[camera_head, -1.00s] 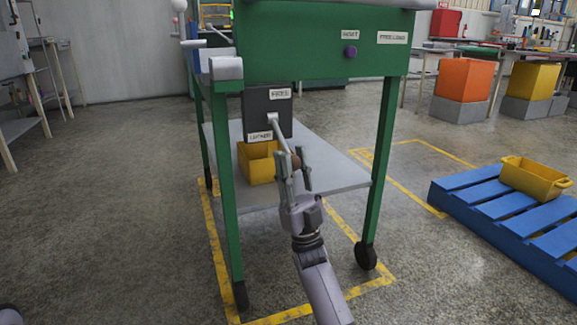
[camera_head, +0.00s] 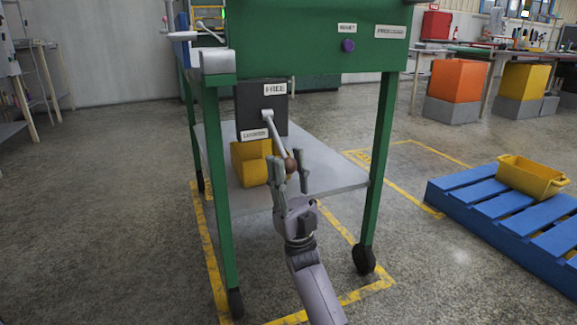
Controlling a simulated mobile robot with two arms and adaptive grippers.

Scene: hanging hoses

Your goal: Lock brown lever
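The brown lever has a grey rod (camera_head: 274,130) and a brown knob (camera_head: 290,165). It comes out of a dark box (camera_head: 247,104) under the green cart. The box has a "FREE" label (camera_head: 275,89) at the top and a second label (camera_head: 255,135), which seems to read "LOCKED", at the bottom. The rod slants down and to the right. My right gripper (camera_head: 289,168) has its fingers apart on either side of the knob. I cannot tell whether they touch it. My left gripper is not in view.
The green cart (camera_head: 300,45) has a purple button (camera_head: 348,46) and a grey lower shelf (camera_head: 330,172) with a yellow bin (camera_head: 250,168). A blue pallet (camera_head: 500,215) with a yellow crate (camera_head: 533,177) lies at the right. The floor at left is clear.

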